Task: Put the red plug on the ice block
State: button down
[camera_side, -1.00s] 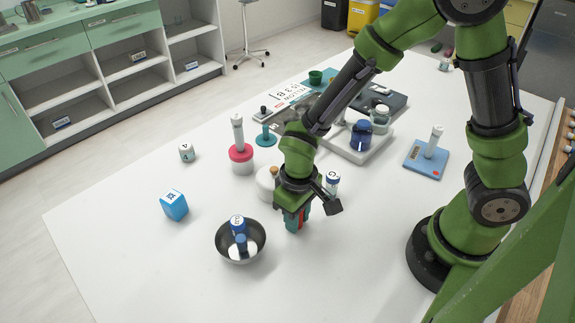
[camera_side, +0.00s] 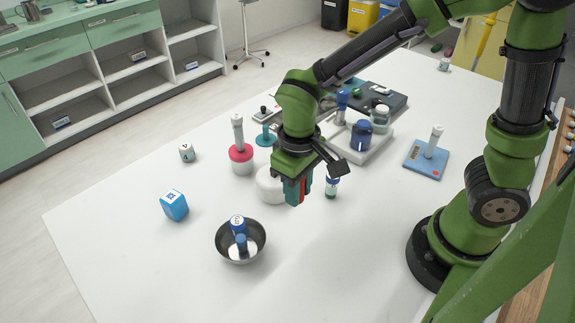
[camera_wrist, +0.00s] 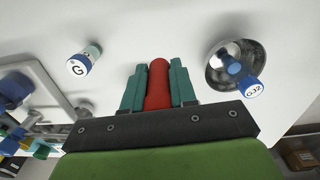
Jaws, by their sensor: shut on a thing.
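My gripper (camera_side: 298,192) is shut on the red plug (camera_wrist: 159,83), a red rod standing between the two teal fingers in the wrist view. In the side view only a thin red strip of the plug shows between the fingers. It is held above the white table, near the white round container. The blue block (camera_side: 174,205) with a white marked label, which looks like the ice block, sits on the table to the left of my gripper. Its top looks bare. It cannot be made out in the wrist view.
A metal bowl (camera_side: 223,247) with blue-topped items lies between the block and the front. A white round container (camera_side: 268,184) and a capped vial (camera_side: 332,187) stand beside my gripper. A red-and-white stand (camera_side: 241,158) and a small jar (camera_side: 187,152) are behind. The left front table is clear.

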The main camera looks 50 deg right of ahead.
jog(key=w+a+r+n, duration=0.1)
jog(key=w+a+r, duration=0.1)
jog(key=w+a, duration=0.65)
send_over(171, 197)
jog(key=shift+f, duration=2.4)
jog(key=c, duration=0.9)
grip_release()
jog(key=shift+f, duration=0.15)
